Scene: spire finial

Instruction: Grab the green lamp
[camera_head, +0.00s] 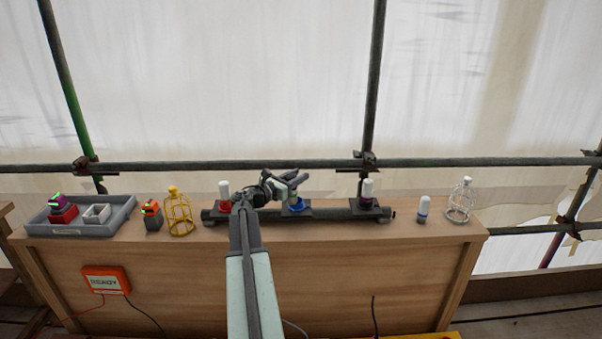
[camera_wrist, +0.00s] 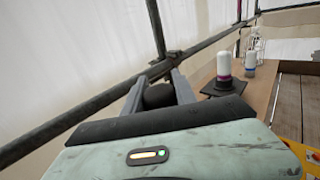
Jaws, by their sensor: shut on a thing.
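My gripper (camera_head: 293,182) is at the blue ring holder (camera_head: 296,207) in the middle of the dark rail. In the wrist view, its fingers (camera_wrist: 158,91) are shut on a dark rounded thing (camera_wrist: 158,96). A small pale part shows below the fingers, just above the blue ring. The fingers hide most of it, and I cannot tell whether it is the green lamp. No green band shows on the other lamps: a white lamp stands in the red holder (camera_head: 224,190), another in the purple holder (camera_head: 367,188), and a blue-banded one (camera_head: 424,209) on the bench.
An orange-topped block (camera_head: 151,214), a yellow cage (camera_head: 178,213) and a white cage (camera_head: 460,201) stand on the bench (camera_head: 340,270). A scaffold pole (camera_head: 480,162) runs behind.

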